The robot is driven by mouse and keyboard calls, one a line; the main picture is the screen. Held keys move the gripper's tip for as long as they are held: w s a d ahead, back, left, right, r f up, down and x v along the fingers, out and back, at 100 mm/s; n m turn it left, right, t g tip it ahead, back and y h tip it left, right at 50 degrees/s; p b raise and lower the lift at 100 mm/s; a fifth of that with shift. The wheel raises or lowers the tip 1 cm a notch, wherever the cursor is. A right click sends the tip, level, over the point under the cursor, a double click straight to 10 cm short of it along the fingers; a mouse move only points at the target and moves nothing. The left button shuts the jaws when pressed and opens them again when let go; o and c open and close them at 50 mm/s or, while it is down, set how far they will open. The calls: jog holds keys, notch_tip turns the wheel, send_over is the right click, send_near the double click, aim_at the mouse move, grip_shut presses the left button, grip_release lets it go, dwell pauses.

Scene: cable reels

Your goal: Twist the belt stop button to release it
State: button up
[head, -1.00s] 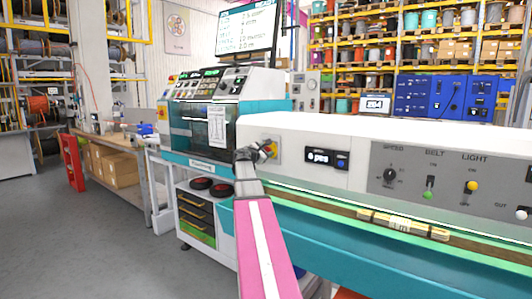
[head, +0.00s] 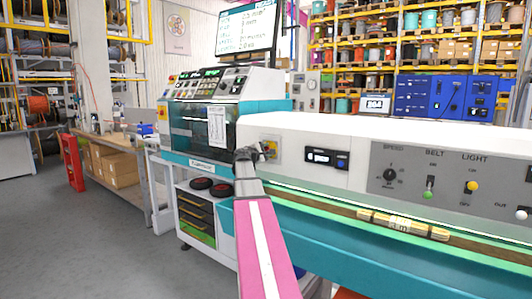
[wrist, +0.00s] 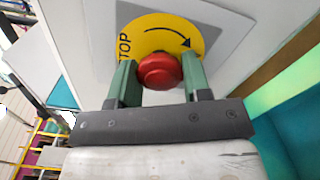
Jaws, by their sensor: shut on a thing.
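The belt stop button is a red round knob (wrist: 160,71) on a yellow disc (wrist: 160,33) with a black curved arrow and the letters "TOP" in view. In the wrist view my gripper (wrist: 159,77) has its two green fingers on either side of the red knob, shut on it. In the head view my gripper (head: 252,154) is at the left end of the white machine housing, in front of the yellow plate (head: 270,147). The red knob is hidden there behind my gripper.
Right of the button are a small counter display (head: 326,159) and a grey panel with a speed knob (head: 390,175), a green belt switch (head: 428,194) and a yellow light switch (head: 471,187).

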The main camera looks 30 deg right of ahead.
jog(key=shift+m, duration=1.3)
jog(key=o, duration=0.9)
jog(key=shift+a, duration=0.1)
jog(key=v, duration=1)
jog(key=shift+s+a+f, duration=0.1)
jog(key=shift+s+a, duration=0.1)
jog(key=shift+a, duration=0.1)
